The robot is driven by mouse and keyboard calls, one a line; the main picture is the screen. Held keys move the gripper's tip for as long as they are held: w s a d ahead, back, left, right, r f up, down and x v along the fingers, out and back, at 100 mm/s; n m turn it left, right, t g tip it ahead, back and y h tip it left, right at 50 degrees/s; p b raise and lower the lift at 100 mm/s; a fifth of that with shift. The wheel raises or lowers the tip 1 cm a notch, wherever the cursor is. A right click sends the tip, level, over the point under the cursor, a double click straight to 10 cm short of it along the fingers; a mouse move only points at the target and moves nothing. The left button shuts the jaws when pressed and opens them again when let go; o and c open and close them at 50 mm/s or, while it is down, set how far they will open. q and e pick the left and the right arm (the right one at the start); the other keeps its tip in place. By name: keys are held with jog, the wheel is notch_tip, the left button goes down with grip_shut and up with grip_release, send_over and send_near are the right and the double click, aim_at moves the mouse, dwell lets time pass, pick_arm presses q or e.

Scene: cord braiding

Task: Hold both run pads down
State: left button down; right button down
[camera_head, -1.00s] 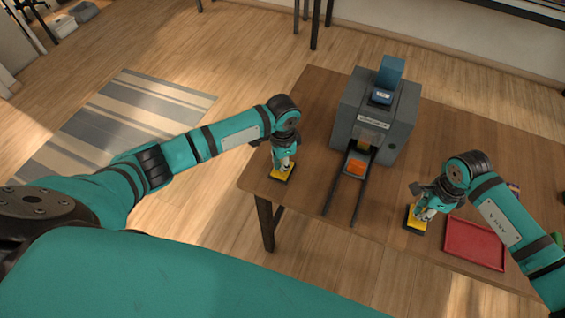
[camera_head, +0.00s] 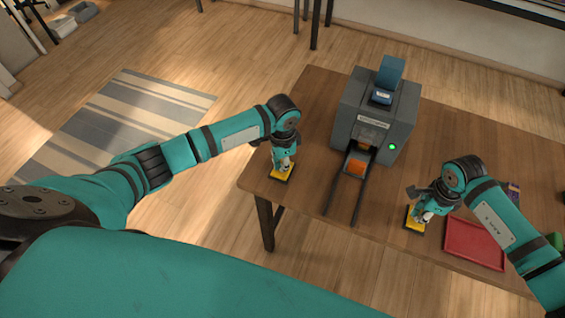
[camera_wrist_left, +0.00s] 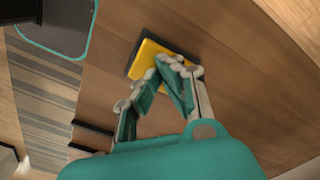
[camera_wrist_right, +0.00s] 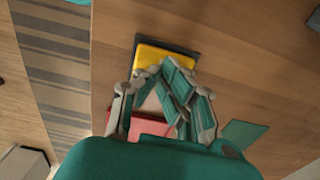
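The left run pad (camera_head: 283,170) is a yellow square on a dark base near the table's left edge. It also shows in the left wrist view (camera_wrist_left: 148,55). My left gripper (camera_head: 284,163) is shut and empty, its fingertips down on this pad. The right run pad (camera_head: 414,221) is another yellow square on a dark base, and it shows in the right wrist view (camera_wrist_right: 158,54). My right gripper (camera_head: 424,213) is shut and empty, its fingertips on that pad. The grey machine (camera_head: 379,112) between them shows a lit green lamp (camera_head: 393,147) on its front.
An orange block (camera_head: 357,167) sits between two dark rails (camera_head: 334,192) running out from the machine. A red tray (camera_head: 474,244) lies right of the right pad. A green item (camera_head: 556,241) is at the right table edge.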

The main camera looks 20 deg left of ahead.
pick_arm(q)
jog(key=shift+s+f, duration=0.1)
pick_arm(e)
notch_tip(320, 180, up, 7)
dwell(0.6)
